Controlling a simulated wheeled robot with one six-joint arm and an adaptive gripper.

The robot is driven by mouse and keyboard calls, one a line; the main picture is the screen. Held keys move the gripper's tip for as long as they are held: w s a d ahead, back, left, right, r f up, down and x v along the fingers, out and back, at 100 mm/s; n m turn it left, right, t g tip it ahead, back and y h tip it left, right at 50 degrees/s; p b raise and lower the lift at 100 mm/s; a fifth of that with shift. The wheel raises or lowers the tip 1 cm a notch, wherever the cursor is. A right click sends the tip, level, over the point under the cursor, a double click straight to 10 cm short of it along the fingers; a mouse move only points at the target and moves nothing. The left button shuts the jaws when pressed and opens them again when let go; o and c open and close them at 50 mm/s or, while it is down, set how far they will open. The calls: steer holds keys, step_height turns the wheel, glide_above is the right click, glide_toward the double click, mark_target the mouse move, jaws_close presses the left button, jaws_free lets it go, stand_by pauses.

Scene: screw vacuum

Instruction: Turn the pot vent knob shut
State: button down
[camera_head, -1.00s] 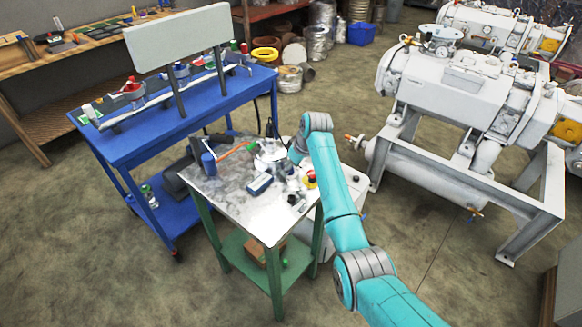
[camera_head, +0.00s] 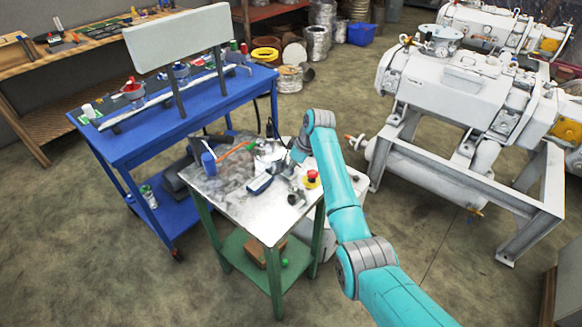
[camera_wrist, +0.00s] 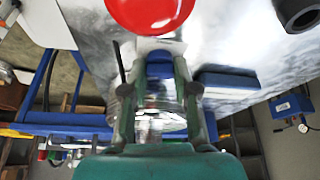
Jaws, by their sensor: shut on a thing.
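My gripper (camera_wrist: 157,74) is in the middle of the wrist view, its two fingers on either side of a small blue part, which I take to be the vent knob (camera_wrist: 160,66). The fingers are shut on it. A shiny pot (camera_wrist: 152,128) shows partly between and behind the fingers. In the head view the pot (camera_head: 268,160) stands at the back of the green-legged metal table (camera_head: 232,190). My gripper end (camera_head: 298,153) is at its right side there; the fingertips and knob are too small or hidden to tell.
A blue bench (camera_head: 130,135) stands at the left.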

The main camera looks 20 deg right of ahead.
steer(key=shift+n+y, duration=0.3)
steer(key=shift+n, duration=0.7)
steer(key=shift+g, duration=0.3)
steer(key=c, duration=0.9)
jaws_free()
steer(key=v, duration=1.2)
steer(key=shift+s, duration=0.1)
